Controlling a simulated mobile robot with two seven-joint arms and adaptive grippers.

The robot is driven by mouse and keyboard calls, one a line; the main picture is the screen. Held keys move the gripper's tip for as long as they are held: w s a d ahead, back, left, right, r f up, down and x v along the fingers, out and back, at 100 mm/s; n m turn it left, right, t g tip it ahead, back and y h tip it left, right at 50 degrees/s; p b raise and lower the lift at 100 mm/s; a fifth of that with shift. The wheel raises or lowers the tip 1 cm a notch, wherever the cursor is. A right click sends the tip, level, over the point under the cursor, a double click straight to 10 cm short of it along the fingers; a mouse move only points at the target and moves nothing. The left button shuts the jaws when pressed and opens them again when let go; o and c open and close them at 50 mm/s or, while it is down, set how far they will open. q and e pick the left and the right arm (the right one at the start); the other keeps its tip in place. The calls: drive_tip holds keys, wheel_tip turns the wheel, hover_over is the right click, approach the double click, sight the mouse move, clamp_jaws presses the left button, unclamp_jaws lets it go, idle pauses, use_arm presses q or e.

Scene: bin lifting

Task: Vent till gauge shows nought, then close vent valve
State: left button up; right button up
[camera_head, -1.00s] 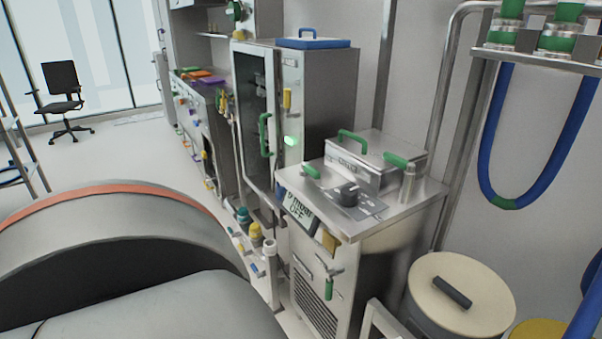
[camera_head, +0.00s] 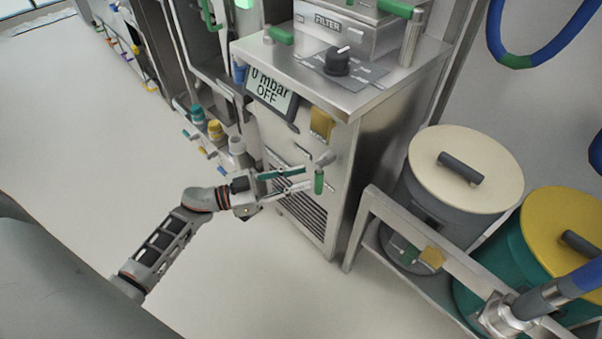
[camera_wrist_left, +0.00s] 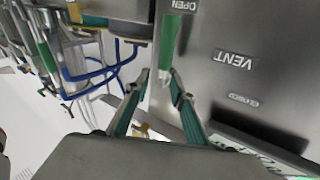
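The display (camera_head: 271,92) on the steel cabinet (camera_head: 375,155) reads 0 mbar and OFF. The vent valve's green handle (camera_head: 319,181) hangs down on the cabinet's front in the head view. My left gripper (camera_head: 307,179) is open, with its fingertips close to the handle. In the left wrist view the green handle (camera_wrist_left: 169,45) lies ahead, around the gap between the open fingers (camera_wrist_left: 160,80); contact cannot be told. An OPEN label (camera_wrist_left: 178,5) is beside the handle's upper end, and a VENT label (camera_wrist_left: 234,58) is to the right. My right gripper is not in view.
A cream-lidded bin (camera_head: 465,168) and a yellow-lidded bin (camera_head: 565,225) stand in a metal frame (camera_head: 425,235) right of the cabinet. A blue hose with a metal end (camera_head: 505,315) is at lower right. Bottles (camera_head: 215,130) stand left. The floor in front is clear.

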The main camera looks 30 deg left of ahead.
sight(319, 180)
use_arm(q)
wheel_tip(319, 180, down, 4)
drive_tip(key=a+g+b, duration=0.1)
drive_tip(key=a+g, duration=0.1)
drive_tip(key=shift+h, duration=0.3)
drive_tip(key=x, duration=0.5)
drive_tip(key=b+x, duration=0.1)
drive_tip(key=x, duration=0.1)
drive_tip(key=shift+w+d+r, duration=0.25)
drive_tip(key=shift+r, duration=0.05)
clamp_jaws()
